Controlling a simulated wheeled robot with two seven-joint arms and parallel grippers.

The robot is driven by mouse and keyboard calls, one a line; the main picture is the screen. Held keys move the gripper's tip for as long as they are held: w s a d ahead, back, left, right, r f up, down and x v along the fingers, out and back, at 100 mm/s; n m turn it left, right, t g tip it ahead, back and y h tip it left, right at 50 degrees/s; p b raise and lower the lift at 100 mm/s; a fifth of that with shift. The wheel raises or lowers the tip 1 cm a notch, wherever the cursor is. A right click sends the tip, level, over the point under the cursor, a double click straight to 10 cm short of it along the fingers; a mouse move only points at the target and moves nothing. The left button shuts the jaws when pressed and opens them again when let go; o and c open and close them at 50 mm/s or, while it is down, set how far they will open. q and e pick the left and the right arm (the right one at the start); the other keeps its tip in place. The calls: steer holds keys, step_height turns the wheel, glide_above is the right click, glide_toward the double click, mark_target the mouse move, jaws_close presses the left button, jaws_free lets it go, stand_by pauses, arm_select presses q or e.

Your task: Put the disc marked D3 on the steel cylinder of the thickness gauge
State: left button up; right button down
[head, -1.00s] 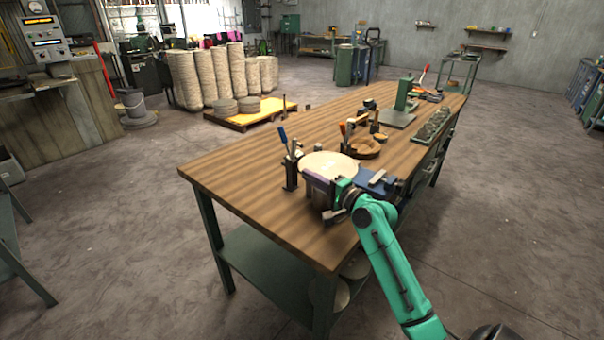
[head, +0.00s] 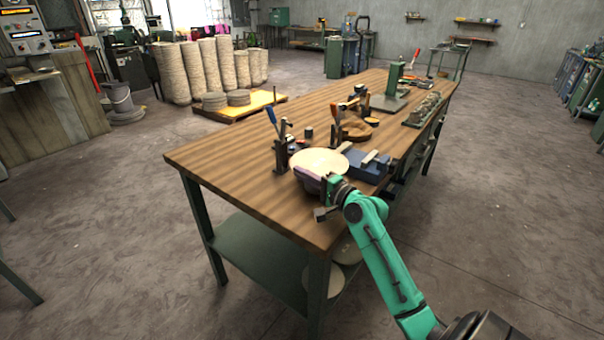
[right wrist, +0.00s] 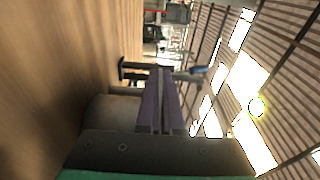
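A pale round disc (head: 320,160) lies flat near the front end of the wooden workbench. No marking on it is legible. My right gripper (head: 310,180) is at the disc's near edge, its purple fingers (right wrist: 158,105) close together around a thin pale edge in the right wrist view. I take them as shut on the disc. A grey rounded body (right wrist: 108,112) shows beside the fingers in the right wrist view, on the bench side; I cannot tell whether it is the gauge's steel cylinder. What is directly under the disc is hidden. My left gripper is not in view.
A blue-handled clamp or stand (head: 281,150) is just left of the disc. A blue vise (head: 368,167) is close on its right. A brown wooden piece (head: 357,130) and a green-column stand (head: 392,85) are farther back. The bench's left front (head: 230,170) is clear.

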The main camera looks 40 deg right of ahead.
steer(key=shift+f, duration=0.35)
stand_by(0.7)
steer(key=c, duration=1)
jaws_free()
steer(key=shift+s+a+r+p, duration=0.1)
steer(key=shift+s+a+p, duration=0.05)
steer(key=shift+a+p, duration=0.3)
steer(key=shift+s+a+r+p, duration=0.15)
steer(key=shift+a+p, duration=0.15)
steer(key=shift+a, duration=0.25)
steer(key=shift+s+a+f+p, duration=0.1)
steer(key=shift+s+a+p, duration=0.1)
steer(key=shift+a+p, duration=0.45)
steer(key=shift+s+a+r+p, duration=0.15)
steer(key=shift+a+p, duration=0.35)
steer(key=shift+a, duration=0.3)
steer(key=shift+s+a+f+p, duration=0.2)
steer(key=shift+a+p, duration=0.35)
steer(key=shift+a, duration=0.4)
